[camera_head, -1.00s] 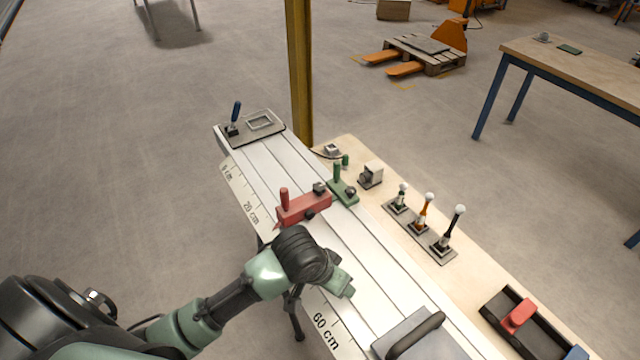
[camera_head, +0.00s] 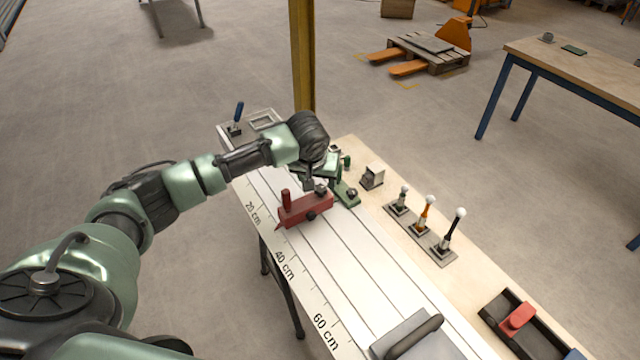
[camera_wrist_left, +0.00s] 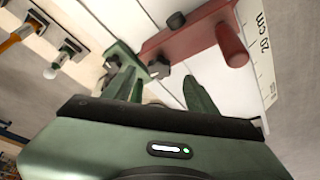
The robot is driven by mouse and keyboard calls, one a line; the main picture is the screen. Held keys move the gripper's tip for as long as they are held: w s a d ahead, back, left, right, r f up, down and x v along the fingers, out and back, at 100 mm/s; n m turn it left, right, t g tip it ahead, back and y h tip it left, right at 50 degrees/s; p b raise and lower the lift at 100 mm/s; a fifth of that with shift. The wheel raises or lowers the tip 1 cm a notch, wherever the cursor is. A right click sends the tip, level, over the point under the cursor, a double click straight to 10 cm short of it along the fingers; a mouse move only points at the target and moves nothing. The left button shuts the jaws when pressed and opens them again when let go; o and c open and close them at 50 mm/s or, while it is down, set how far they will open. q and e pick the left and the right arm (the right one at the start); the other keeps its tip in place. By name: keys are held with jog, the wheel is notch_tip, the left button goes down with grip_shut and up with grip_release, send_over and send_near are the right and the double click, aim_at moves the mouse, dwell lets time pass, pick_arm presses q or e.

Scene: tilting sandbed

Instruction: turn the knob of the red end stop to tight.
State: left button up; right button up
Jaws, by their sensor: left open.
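The red end stop (camera_head: 296,213) lies across the white rail bed near the 20 cm mark. It has an upright red post and dark knobs. One dark knob (camera_head: 320,190) stands on top at its right end; another (camera_head: 311,216) is on its side. My left gripper (camera_head: 312,183) is open just above the right end of the stop, pointing down. In the left wrist view, the red end stop (camera_wrist_left: 192,42) crosses the top, and a dark knob (camera_wrist_left: 158,69) shows between and beyond the open fingers (camera_wrist_left: 160,90). I cannot tell whether they touch it. My right gripper is not in view.
A green stop (camera_head: 345,194) sits right beside the red one, close to my fingers. Several levers (camera_head: 425,218) stand on the wooden table at right. A grey block with a dark handle (camera_head: 410,338) is on the near bed. The bed between is clear.

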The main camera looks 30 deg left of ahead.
aim_at(320, 189)
pick_arm(q)
jog(key=shift+p+x, duration=0.3)
jog(key=shift+x, duration=1.7)
grip_shut()
